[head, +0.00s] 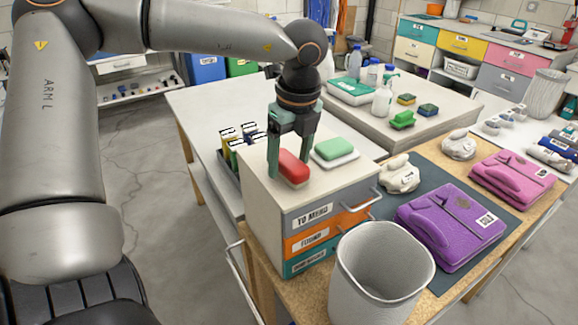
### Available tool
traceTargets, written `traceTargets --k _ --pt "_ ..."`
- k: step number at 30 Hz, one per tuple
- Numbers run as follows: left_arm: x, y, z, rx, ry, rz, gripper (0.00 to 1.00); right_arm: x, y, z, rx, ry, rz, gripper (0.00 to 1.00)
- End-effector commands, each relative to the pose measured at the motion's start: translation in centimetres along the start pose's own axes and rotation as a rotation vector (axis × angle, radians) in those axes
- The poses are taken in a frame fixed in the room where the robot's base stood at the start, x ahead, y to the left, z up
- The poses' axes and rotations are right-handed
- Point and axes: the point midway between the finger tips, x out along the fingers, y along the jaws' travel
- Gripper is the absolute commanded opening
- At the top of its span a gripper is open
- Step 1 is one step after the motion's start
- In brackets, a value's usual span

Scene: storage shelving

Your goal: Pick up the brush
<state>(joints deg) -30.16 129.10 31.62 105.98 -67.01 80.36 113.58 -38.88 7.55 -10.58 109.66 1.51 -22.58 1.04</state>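A red, rounded block with a pale underside (293,168), which may be the brush, lies on the white top of a small drawer unit (262,185). A similar green one (335,148) on a white base lies just behind and to its right. My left gripper (290,160) points down over the red one, its green fingers apart, one at its left side and one at its back right. I cannot tell whether the fingers touch it. My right gripper is not in view.
A grey bin (381,272) stands in front of the drawer unit. Purple (447,223) and pink (512,176) folded items lie to the right. Behind are spray bottles (383,98) and a green item (402,120) on a white table. Dark batteries or tubes (236,140) stand left of the unit.

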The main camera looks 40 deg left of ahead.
Motion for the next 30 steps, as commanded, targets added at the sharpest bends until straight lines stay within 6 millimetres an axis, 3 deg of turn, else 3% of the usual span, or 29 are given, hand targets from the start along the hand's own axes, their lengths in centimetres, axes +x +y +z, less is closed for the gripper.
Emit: traceTargets --k 2,19,30 --pt "-0.03 -0.01 0.01 0.0 0.0 0.0 0.66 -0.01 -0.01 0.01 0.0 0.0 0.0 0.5" --pt "-0.05 -0.01 0.01 0.0 -0.001 0.0 0.02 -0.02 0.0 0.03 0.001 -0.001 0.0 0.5" --pt "-0.25 -0.04 0.05 0.0 -0.001 -0.001 0.0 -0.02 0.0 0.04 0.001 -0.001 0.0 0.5"
